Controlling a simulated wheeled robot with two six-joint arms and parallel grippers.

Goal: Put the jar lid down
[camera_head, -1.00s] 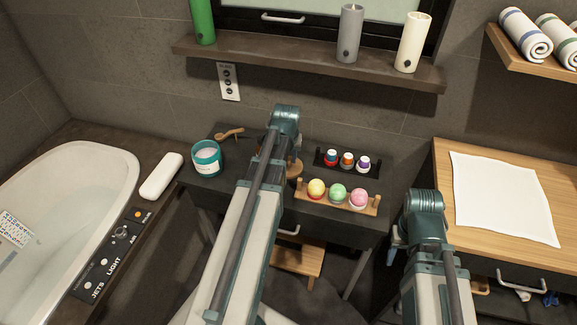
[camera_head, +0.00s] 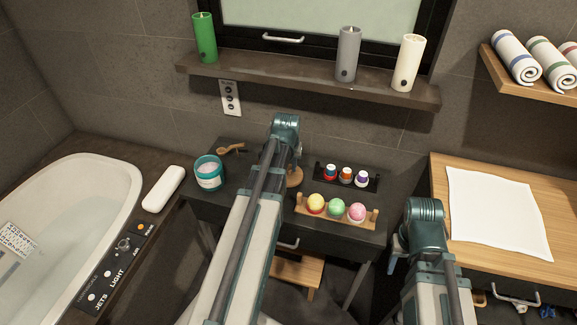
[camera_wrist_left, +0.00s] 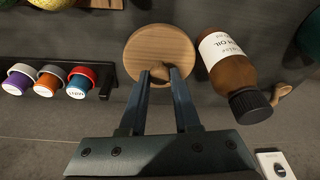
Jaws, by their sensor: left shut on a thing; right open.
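The round wooden jar lid (camera_wrist_left: 160,52) is seen in the left wrist view, with its knob between the fingertips of my left gripper (camera_wrist_left: 160,76). In the head view the lid (camera_head: 295,178) shows partly beside my left arm, over the dark table. I cannot tell whether it touches the table. The teal jar (camera_head: 209,174) stands uncovered at the table's left, with pale contents. My right gripper (camera_head: 397,247) is open and empty by the table's right side, mostly hidden under its arm.
A brown oil bottle (camera_wrist_left: 228,68) stands right beside the lid in the left wrist view. A wooden holder with bath balls (camera_head: 337,208) and a dark rack of small pots (camera_head: 346,175) are right of the lid.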

